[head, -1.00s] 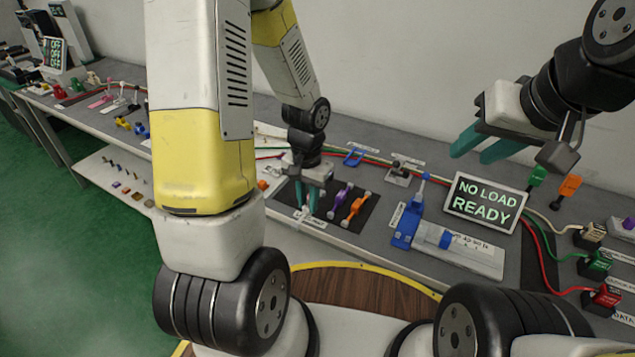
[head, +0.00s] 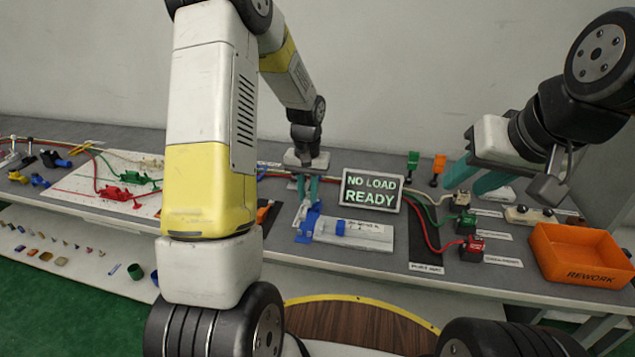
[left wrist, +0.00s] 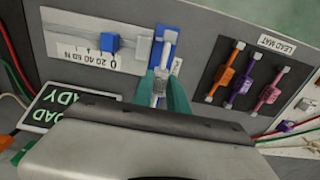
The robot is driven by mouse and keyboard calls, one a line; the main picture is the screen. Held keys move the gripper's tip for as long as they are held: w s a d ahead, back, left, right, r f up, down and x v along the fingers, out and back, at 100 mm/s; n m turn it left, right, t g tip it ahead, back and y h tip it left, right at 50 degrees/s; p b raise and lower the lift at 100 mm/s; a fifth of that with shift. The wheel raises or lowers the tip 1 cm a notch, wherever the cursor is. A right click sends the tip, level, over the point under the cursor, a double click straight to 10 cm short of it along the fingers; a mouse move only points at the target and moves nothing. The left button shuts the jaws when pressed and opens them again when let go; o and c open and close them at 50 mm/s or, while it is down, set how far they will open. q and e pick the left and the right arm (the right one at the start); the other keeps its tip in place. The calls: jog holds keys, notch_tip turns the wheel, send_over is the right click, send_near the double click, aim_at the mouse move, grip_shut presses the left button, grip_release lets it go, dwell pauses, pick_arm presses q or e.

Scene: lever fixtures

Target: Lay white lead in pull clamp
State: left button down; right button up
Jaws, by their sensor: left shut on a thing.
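My left gripper (head: 306,191) is shut on the white lead and is over the blue pull clamp (head: 308,226). In the left wrist view, my left gripper's teal fingertips (left wrist: 161,75) hold the small whitish lead (left wrist: 159,91) in line with the blue clamp (left wrist: 164,45). I cannot tell whether the lead touches the clamp. The clamp sits at the end of a pale pull gauge plate (head: 370,240) with a blue slider (head: 340,228). My right gripper (head: 470,181) is open and empty, raised above the bench at the right.
The black lead mat (left wrist: 221,59) holds orange (left wrist: 224,71), purple (left wrist: 244,81) and pink (left wrist: 271,93) leads. A sign (head: 371,191) reading "NO LOAD READY" stands behind the gauge. Green (head: 466,222) and red (head: 471,248) blocks and an orange rework bin (head: 580,256) are at the right.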

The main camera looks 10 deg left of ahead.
aim_at(308, 207)
pick_arm(q)
jog(key=shift+f, duration=1.5)
jog(key=shift+f, duration=0.15)
jog(key=shift+f, duration=0.55)
jog(key=shift+f, duration=0.3)
jog(key=shift+f, duration=0.35)
jog(key=shift+f, duration=0.7)
dwell(0.4)
